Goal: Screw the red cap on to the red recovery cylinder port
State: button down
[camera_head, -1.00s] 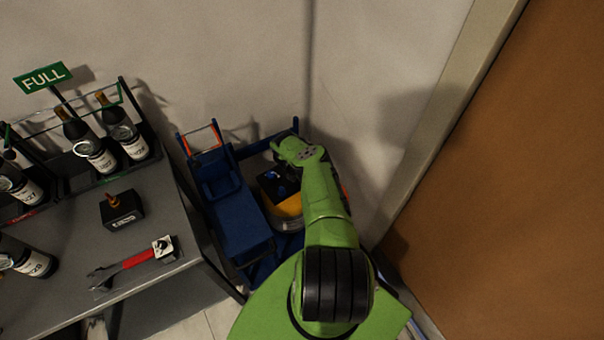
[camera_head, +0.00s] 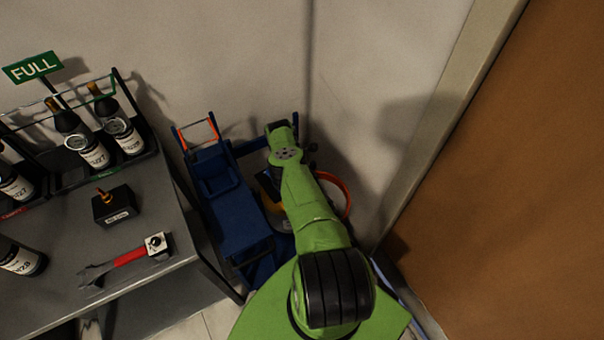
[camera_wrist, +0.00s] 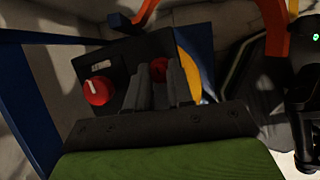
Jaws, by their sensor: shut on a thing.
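In the wrist view my gripper (camera_wrist: 165,82) is shut on a small round red piece, the red cap (camera_wrist: 158,67), which shows between the fingertips. The fingers hide most of it. I cannot tell whether it touches a port or is threaded on one, since the red recovery cylinder port is not clearly visible. A grey and yellow cylinder shows in part; its yellow side (camera_wrist: 190,68) is just right of my fingers. In the head view my green arm hides the gripper, the cap and most of the cylinder.
A red knob with a white pointer (camera_wrist: 98,90) is left of my fingers, on a dark panel. A blue cart (camera_head: 232,205) surrounds the work spot, with an orange loop (camera_head: 345,190) beside my arm. A grey bench (camera_head: 150,292) with bottles and a red-handled wrench (camera_head: 128,257) stands left.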

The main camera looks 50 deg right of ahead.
jog(key=shift+s+d+r+m+b, duration=0.1)
jog(key=shift+d+m+b, duration=0.15)
jog(key=shift+m+b, duration=0.4)
jog(key=shift+g+b, duration=0.3)
jog(key=shift+b, duration=0.2)
jog(key=shift+m+b, duration=0.65)
jog(key=shift+b, duration=1.45)
jog(key=c, duration=1.2)
grip_release()
jog(key=shift+a, duration=0.15)
jog(key=shift+o, duration=0.6)
jog(key=o, duration=0.5)
